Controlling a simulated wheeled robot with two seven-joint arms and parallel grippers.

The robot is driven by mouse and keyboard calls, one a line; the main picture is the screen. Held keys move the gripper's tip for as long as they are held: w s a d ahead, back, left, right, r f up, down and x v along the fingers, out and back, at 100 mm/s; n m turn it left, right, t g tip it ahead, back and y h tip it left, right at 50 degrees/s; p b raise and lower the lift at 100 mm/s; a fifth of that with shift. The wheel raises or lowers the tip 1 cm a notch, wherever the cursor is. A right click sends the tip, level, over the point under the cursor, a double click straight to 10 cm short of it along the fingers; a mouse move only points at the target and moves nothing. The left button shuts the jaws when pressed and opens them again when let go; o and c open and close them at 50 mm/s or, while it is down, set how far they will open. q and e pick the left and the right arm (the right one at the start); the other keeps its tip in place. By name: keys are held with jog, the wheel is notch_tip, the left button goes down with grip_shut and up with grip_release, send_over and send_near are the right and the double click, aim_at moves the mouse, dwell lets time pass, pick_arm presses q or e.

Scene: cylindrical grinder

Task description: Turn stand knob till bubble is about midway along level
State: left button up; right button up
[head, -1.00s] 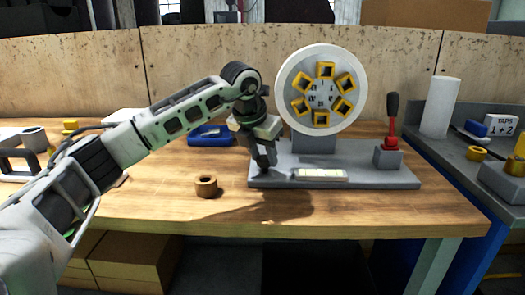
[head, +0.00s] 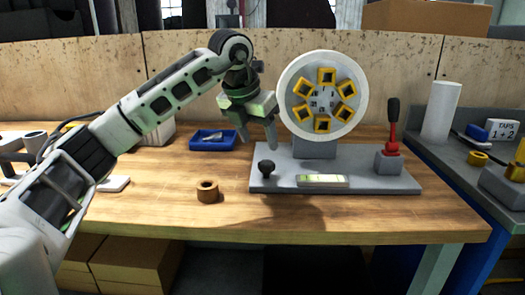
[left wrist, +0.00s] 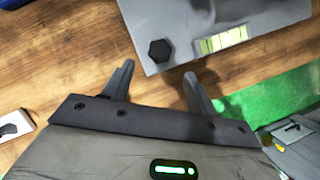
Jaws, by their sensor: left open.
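The dark stand knob (head: 266,167) stands at the left front of the grey stand (head: 375,178). It also shows in the left wrist view (left wrist: 160,50). The pale yellow-green level (head: 322,180) lies on the stand to the right of the knob, and in the left wrist view (left wrist: 223,39) it has dark cross lines. I cannot make out clearly where its bubble is. My left gripper (head: 258,142) is open and empty, above the knob and apart from it. In the left wrist view its two fingers (left wrist: 158,70) point toward the knob. My right gripper is not in view.
A white disc with yellow sockets (head: 323,92) rises at the stand's back. A red lever with a black grip (head: 392,130) is at its right. A brown ring (head: 208,191) and a blue tray (head: 212,140) lie to the left. The wooden table front is mostly clear.

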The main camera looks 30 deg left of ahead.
pick_arm(q)
jog(key=v, duration=0.8)
jog(key=shift+r+p, duration=0.35)
jog(key=shift+p, duration=0.1)
jog(key=shift+s, duration=0.1)
